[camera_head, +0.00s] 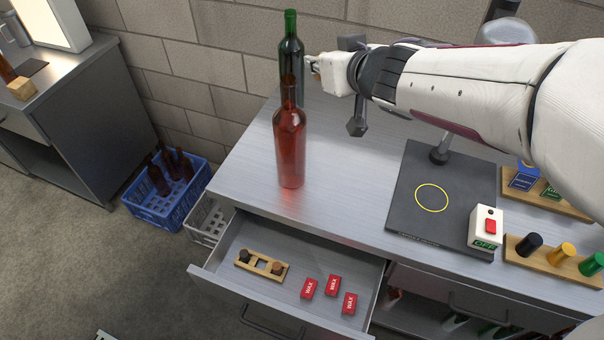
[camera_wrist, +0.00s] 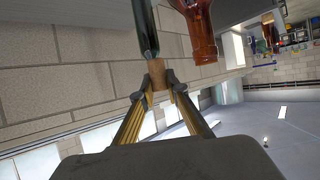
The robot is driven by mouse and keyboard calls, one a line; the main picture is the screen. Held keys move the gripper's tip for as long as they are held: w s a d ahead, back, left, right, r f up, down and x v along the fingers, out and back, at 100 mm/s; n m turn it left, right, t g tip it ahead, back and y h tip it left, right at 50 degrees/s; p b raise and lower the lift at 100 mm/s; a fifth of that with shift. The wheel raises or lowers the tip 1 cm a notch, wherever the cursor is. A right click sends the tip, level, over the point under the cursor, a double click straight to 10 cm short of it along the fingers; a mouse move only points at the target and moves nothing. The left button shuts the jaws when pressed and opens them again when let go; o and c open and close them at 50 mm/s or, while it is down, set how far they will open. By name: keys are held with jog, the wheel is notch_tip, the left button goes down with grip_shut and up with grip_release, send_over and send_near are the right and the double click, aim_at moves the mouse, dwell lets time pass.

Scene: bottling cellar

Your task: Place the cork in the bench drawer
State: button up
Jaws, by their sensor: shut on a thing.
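My gripper (camera_wrist: 160,86) is shut on a brown cork (camera_wrist: 156,75) in the wrist view. In the head view my gripper (camera_head: 312,67) is just right of the green bottle (camera_head: 291,55), and the cork is too small to make out there. The green bottle also shows in the wrist view (camera_wrist: 145,28), its end close to the cork; I cannot tell whether they touch. A red bottle (camera_head: 290,145) stands upright on the bench nearer the front. The bench drawer (camera_head: 223,255) is pulled open below the front edge.
In the drawer lie a wooden holder with dark pieces (camera_head: 262,264) and three red WAX boxes (camera_head: 333,285). A dark pad with a yellow ring (camera_head: 432,198) and a white switch box (camera_head: 485,226) are on the bench right. A blue crate (camera_head: 163,208) stands on the floor left.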

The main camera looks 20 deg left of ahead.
jog(key=shift+s+a+r, duration=0.25)
jog(key=shift+a+r, duration=0.1)
jog(key=shift+r, duration=0.05)
jog(key=shift+w+d+r, duration=0.1)
jog(key=shift+r, duration=0.05)
jog(key=shift+w+d, duration=0.1)
jog(key=shift+d, duration=0.05)
jog(key=shift+w+d+f+m+t+h, duration=0.1)
jog(key=shift+d+f+m+t+h, duration=0.25)
jog(key=shift+f+m+t+h, duration=0.1)
dwell(0.5)
jog(key=shift+f, duration=0.1)
send_over(318, 170)
notch_tip(318, 170, down, 24)
jog(key=shift+a, duration=0.1)
dwell(1.3)
jog(key=shift+f, duration=0.1)
jog(key=shift+f, duration=1.8)
jog(key=shift+f, duration=0.1)
